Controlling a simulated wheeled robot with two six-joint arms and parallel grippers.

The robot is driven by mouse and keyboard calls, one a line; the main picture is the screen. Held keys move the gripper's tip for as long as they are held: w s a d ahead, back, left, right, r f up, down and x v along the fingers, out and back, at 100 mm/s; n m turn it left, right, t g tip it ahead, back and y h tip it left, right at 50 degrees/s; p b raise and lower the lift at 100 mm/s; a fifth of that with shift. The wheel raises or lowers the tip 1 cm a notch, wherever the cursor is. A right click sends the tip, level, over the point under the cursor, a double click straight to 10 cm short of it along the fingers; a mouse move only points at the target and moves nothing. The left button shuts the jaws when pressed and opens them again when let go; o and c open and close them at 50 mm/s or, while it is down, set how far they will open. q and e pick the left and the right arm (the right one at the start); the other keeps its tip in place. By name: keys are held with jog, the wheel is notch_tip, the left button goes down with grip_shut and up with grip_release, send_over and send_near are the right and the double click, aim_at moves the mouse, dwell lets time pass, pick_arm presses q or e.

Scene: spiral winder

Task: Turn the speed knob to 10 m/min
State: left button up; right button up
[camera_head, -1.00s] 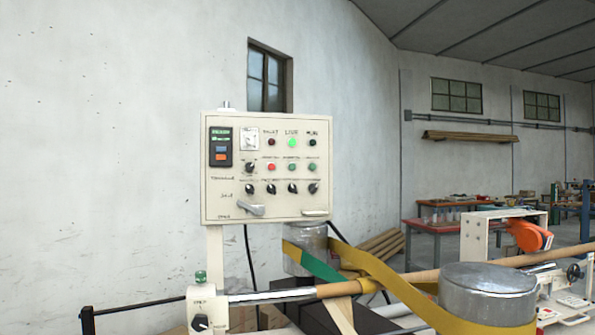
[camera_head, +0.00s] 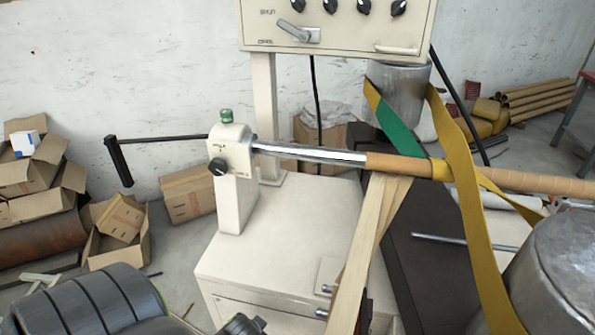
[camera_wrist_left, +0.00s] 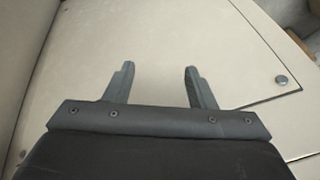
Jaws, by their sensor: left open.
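A black knob (camera_head: 217,167) sits on the cream post (camera_head: 236,200) with a green button on top, at the near end of the mandrel; its markings are too small to read. The control panel (camera_head: 340,34) is cut off at the top, showing a row of dark knobs (camera_head: 330,5); I cannot tell which knob sets speed. My left arm comes in at the bottom left in the head view, below the post knob. In the left wrist view my left gripper (camera_wrist_left: 158,72) is open and empty, with a cream machine surface (camera_wrist_left: 160,35) beyond it. My right gripper is out of view.
A crank handle (camera_head: 118,160) juts left from the post. A mandrel (camera_head: 310,153) with brown tube runs right, with yellow-green belts (camera_head: 462,190) and a metal drum (camera_head: 565,270). Cardboard boxes (camera_head: 120,225) lie on the floor at left. The cream cabinet top (camera_head: 290,225) is bare near the post.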

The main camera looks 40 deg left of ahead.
pick_arm(q)
jog(key=w+r+t+y+p, duration=0.1)
jog(key=w+r+t+p, duration=0.2)
jog(key=r, duration=1.6)
jog(key=w+a+r+n+t+y, duration=0.1)
jog(key=w+a+r+t, duration=0.1)
jog(key=w+a+r, duration=0.5)
jog(key=w+r+t+y, duration=0.2)
jog(key=w+r, duration=0.2)
jog(key=r, duration=0.7)
jog(key=w+a+r+n+t+y, duration=0.1)
jog(key=w+a+r+t, duration=0.1)
jog(key=w+a+r, duration=0.5)
notch_tip(320, 180, up, 31)
jog(key=w+d+t+y, duration=0.1)
jog(key=d+t+y, duration=0.1)
jog(key=t, duration=0.5)
jog(key=p+x, duration=1)
jog(key=x, duration=0.7)
jog(key=shift+w+d+f+n, duration=0.2)
jog(key=shift+w+n, duration=0.15)
jog(key=shift+n, duration=0.05)
jog(key=shift+c, duration=0.2)
